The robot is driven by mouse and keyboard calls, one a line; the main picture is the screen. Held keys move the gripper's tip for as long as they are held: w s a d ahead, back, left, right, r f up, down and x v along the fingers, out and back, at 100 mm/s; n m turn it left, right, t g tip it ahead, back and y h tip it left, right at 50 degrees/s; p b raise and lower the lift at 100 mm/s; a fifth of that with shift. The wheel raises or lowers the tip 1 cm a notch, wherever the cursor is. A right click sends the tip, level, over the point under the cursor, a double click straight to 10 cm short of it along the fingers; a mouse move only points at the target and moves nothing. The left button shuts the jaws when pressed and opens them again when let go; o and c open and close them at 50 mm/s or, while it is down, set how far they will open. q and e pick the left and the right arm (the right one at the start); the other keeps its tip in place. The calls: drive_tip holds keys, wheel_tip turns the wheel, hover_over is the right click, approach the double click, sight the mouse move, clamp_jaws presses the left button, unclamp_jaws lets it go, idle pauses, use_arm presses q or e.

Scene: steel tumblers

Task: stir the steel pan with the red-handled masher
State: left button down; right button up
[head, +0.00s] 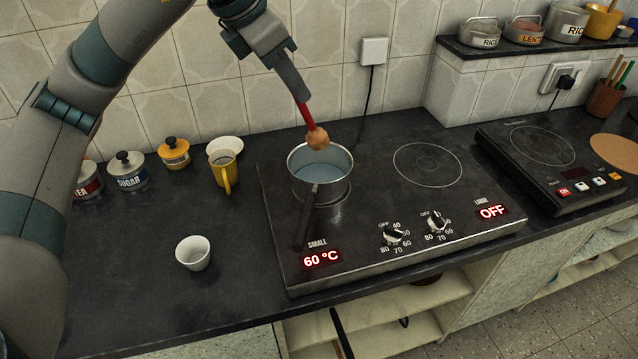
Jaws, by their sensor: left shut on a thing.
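My left gripper (298,95) is shut on the red-handled masher (306,115) and holds it over the steel pan, handle up and slightly tilted. The masher's rounded tan head (318,138) is at the lower end, by the pan's far rim in the picture; I cannot tell whether it dips below the rim. The steel pan (322,194) stands upright on the small left zone of the cooktop, with pale bluish liquid inside. Its dark handle points to the front left. My right gripper is out of view.
The cooktop (455,215) reads 60 °C for the small zone and OFF for the large. A white cup (193,253) stands front left. A yellow mug (224,171), white bowl and jars stand behind it. A second hob (550,165) is at right; a shelf (540,47) holds several pots.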

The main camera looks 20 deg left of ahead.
use_arm(q)
drive_tip(key=shift+r+p, duration=1)
drive_tip(key=shift+r, duration=1.25)
